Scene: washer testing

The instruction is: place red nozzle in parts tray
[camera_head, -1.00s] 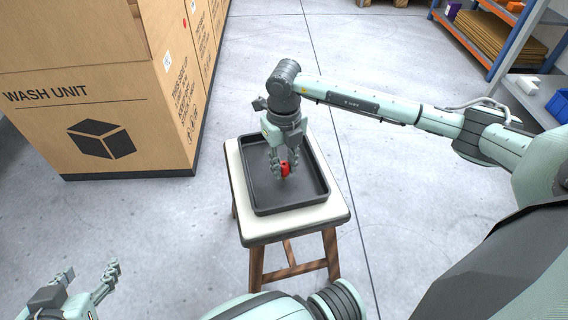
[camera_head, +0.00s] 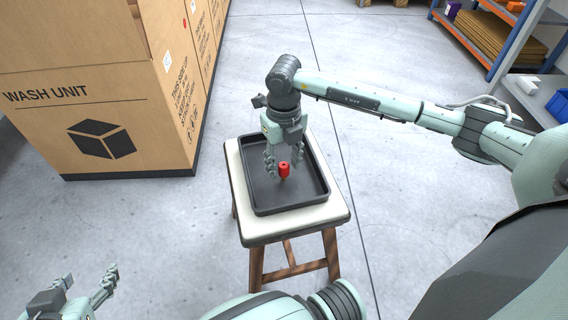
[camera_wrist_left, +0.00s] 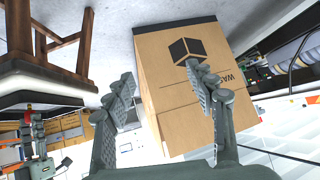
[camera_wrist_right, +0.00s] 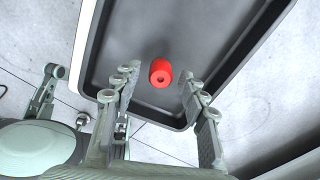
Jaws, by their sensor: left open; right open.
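The red nozzle (camera_head: 284,169) is a small red cylinder at the dark parts tray (camera_head: 309,192). In the right wrist view the nozzle (camera_wrist_right: 161,73) sits between and just beyond the fingers, over the tray floor (camera_wrist_right: 215,42); whether it touches the floor is hard to tell. My right gripper (camera_head: 284,172) is open, with its fingers spread to either side of the nozzle. It also shows open in the right wrist view (camera_wrist_right: 158,83). My left gripper (camera_head: 105,283) is open and empty at the lower left, away from the tray; it also shows in the left wrist view (camera_wrist_left: 163,80).
The tray rests on a wooden stool (camera_head: 258,231) with a pale top. A large cardboard WASH UNIT box (camera_head: 60,130) stands to the left. Shelving (camera_head: 520,45) stands at the upper right. The grey floor around the stool is mostly clear.

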